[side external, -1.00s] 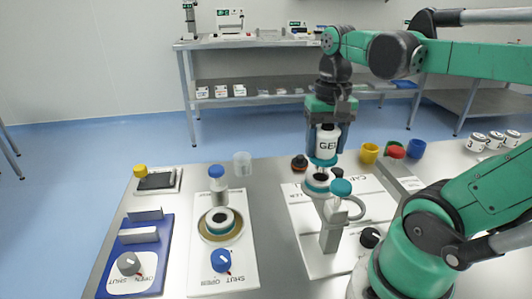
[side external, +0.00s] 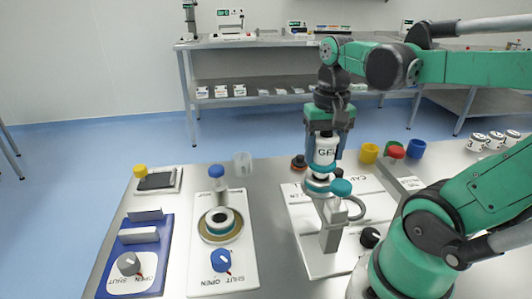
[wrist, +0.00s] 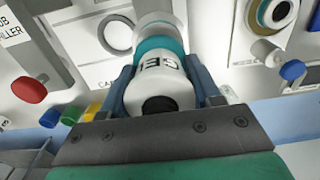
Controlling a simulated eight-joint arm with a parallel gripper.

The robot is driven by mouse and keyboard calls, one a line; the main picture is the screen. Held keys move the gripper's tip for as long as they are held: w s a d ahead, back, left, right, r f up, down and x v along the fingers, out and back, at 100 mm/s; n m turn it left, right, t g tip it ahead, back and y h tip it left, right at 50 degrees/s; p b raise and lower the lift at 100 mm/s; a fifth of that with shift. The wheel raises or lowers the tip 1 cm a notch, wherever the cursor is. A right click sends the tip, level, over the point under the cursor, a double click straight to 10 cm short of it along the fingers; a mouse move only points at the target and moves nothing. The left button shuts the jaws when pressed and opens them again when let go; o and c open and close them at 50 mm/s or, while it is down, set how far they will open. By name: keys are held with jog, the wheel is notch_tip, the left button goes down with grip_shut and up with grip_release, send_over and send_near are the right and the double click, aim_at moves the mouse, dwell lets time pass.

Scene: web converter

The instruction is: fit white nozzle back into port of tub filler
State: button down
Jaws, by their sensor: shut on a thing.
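My gripper (side external: 323,157) is shut on a white cartridge marked GEL (side external: 325,150), which has a teal band at its lower end. In the wrist view the fingers sit on both sides of the cartridge (wrist: 160,82); a black round spot shows on its near end. In the side view its lower end is at the round white collar (side external: 316,186) on the white station. I cannot tell whether it touches or is seated. I cannot pick out a separate white nozzle or the port.
A teal-capped post (side external: 340,188) stands close right of the cartridge. A red knob (side external: 397,152) and yellow (side external: 369,153) and blue (side external: 416,149) cups are behind it. Another station with a blue knob (side external: 221,260) is on the left.

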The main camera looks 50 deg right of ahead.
aim_at(326, 135)
jog(key=shift+f, duration=1.2)
dwell(0.4)
jog(key=shift+c, duration=0.5)
grip_release()
jog(key=shift+r, duration=0.15)
jog(key=shift+r, duration=2.7)
